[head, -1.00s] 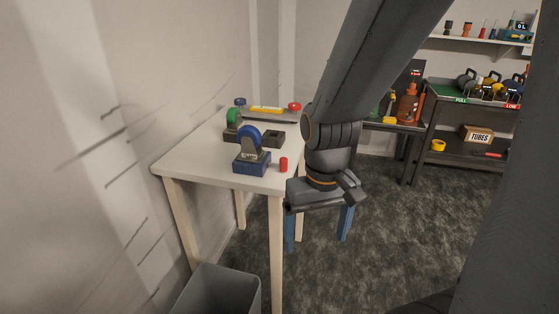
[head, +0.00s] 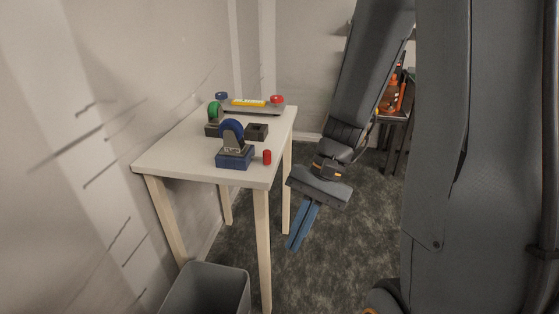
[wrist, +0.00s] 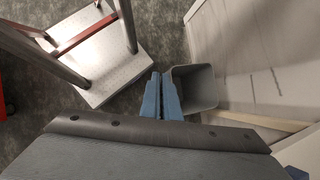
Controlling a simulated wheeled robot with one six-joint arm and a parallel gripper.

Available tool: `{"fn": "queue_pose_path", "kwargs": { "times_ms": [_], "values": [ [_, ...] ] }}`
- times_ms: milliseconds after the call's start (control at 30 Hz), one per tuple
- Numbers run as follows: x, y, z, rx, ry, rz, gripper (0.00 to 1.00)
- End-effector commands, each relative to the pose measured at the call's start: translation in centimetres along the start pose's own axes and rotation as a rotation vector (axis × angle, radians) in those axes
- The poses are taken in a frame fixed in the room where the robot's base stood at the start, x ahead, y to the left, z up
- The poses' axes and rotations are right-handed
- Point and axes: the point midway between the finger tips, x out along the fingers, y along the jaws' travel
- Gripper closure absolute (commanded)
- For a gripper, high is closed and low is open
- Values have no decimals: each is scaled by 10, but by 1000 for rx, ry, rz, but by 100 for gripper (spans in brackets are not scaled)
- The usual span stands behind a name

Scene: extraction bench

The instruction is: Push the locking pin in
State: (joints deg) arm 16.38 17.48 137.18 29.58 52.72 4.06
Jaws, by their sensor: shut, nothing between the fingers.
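A blue base (head: 235,160) with a dark blue wheel-like disc (head: 231,132) standing in it is at the front of the white table (head: 190,165). A small red cylinder (head: 267,157) stands upright just right of that base; I cannot tell whether it is the locking pin. My gripper (head: 295,245) is right of the table, its blue fingers pointing down and below the tabletop's height. The fingers are together and empty, apart from everything on the table. In the wrist view they (wrist: 162,76) show side by side over the floor.
Behind are a green disc (head: 214,111), a dark square block (head: 257,132) and a grey tray (head: 262,109) with a yellow bar (head: 249,102). A grey bin (head: 207,290) stands before the table. The wrist view shows a metal step platform (wrist: 105,75). Carpet right of the table is clear.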

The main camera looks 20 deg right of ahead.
Motion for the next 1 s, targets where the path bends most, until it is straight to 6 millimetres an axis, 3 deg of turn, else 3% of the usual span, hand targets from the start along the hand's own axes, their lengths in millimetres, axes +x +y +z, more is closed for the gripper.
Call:
{"fn": "queue_pose_path", "kwargs": {
  "times_ms": [167,300,500,600,767,1000],
  "values": [
    [-14,-31,-35,380,-266,-328,100],
    [-47,-50,-85,614,-453,-631,100],
    [-105,-40,-164,808,-636,-1030,100],
    [-124,-29,-189,849,-681,-1157,100],
    [-136,-23,-204,869,-706,-1236,100],
    [-130,-53,-202,866,-707,-1233,100]
  ]
}}
